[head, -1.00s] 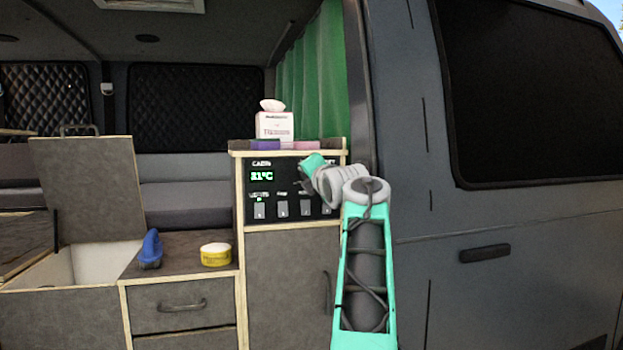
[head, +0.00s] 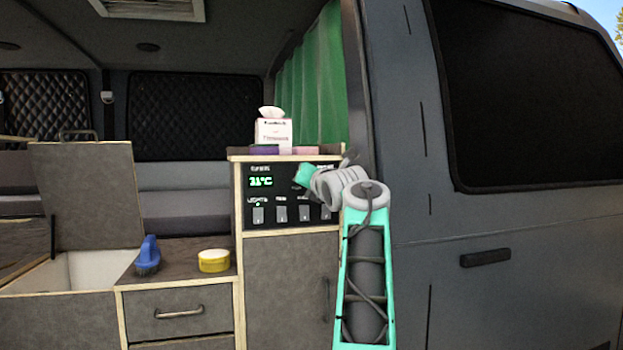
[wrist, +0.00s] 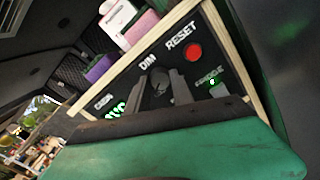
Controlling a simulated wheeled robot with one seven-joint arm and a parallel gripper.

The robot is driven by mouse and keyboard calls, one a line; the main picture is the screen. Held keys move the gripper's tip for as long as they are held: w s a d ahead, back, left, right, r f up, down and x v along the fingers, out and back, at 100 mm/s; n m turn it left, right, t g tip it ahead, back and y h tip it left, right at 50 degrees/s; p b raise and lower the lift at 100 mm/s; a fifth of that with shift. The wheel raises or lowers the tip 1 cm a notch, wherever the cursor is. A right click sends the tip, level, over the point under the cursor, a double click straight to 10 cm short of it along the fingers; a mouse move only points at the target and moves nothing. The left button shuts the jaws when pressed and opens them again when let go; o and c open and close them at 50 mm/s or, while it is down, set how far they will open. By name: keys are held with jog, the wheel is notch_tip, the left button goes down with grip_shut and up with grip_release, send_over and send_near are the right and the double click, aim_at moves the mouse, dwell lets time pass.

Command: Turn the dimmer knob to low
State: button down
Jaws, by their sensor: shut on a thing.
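The dimmer knob (wrist: 159,82) is a dark round knob under the word DIM on the black control panel (head: 284,216). In the wrist view my gripper (wrist: 164,87) has its two dark fingers on either side of the knob, shut on it. The fingers and the green gripper body cover part of the knob, and its pointer setting cannot be read. In the head view my gripper (head: 301,178) reaches the panel's upper right from the right side, and the knob is mostly hidden behind it.
A red RESET button (wrist: 193,52) sits close right of the knob. A green temperature display (head: 261,182) is to the left, with several rocker switches (head: 258,214) below. A tissue box (head: 273,133) stands on top of the cabinet. The van's door pillar is close right of my arm.

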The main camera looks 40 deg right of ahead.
jog(key=shift+s+r, duration=0.1)
jog(key=shift+r, duration=0.15)
jog(key=c, duration=1.3)
grip_release()
jog(key=shift+c, duration=0.2)
jog(key=shift+o, duration=1.2)
jog(key=shift+f, duration=0.15)
jog(key=b+v, duration=0.2)
jog(key=v, duration=0.6)
